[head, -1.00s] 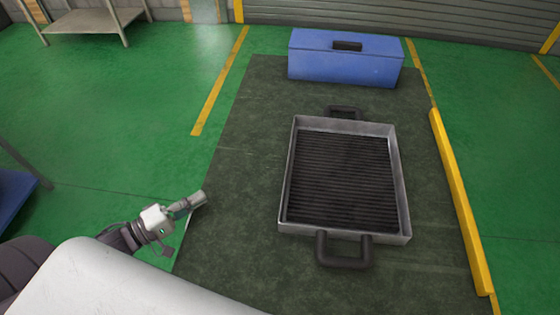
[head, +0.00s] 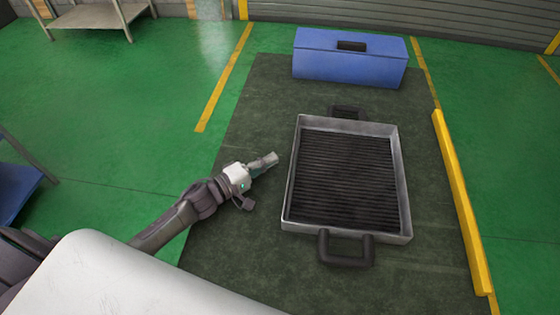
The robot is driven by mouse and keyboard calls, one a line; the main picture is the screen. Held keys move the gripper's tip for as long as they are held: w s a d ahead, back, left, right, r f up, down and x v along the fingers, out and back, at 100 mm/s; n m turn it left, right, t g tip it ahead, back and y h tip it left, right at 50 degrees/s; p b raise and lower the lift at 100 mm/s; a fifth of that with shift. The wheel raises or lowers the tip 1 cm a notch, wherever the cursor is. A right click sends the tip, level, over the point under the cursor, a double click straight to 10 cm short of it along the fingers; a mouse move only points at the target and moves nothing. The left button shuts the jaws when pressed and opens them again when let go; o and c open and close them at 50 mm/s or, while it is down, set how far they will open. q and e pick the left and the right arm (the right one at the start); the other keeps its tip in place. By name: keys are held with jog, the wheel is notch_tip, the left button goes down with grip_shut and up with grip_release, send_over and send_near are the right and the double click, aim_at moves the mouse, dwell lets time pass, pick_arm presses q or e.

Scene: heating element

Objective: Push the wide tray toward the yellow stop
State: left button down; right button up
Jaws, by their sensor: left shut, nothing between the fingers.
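The wide tray (head: 402,190) is a grey metal pan with a dark ribbed inside and a black handle at its near and far ends. It lies on the dark table top. The yellow stop (head: 461,203) is a long bar along the table's right edge, with a strip of bare surface between it and the tray. My left gripper (head: 272,159) is shut and empty. It is just left of the tray's left wall, with a small gap that looks clear. My right gripper is not in view.
A blue box (head: 350,68) with a dark slot stands at the far end of the dark table top (head: 245,120). The top's left part is free apart from my arm. A metal shelf (head: 95,17) stands far off at the upper left.

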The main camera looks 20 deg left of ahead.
aim_at(330, 175)
pick_arm(q)
jog(key=shift+w+d, duration=0.15)
jog(key=shift+d, duration=1.35)
jog(key=d+p, duration=0.2)
jog(key=d, duration=0.1)
jog(key=d+p, duration=0.1)
jog(key=d, duration=0.1)
jog(key=shift+w+r, duration=0.35)
jog(key=shift+w, duration=0.05)
jog(key=d, duration=0.2)
jog(key=w+d, duration=0.1)
jog(key=d, duration=0.5)
jog(key=shift+w+d+f, duration=0.15)
jog(key=shift+w+f, duration=0.15)
jog(key=shift+w, duration=0.1)
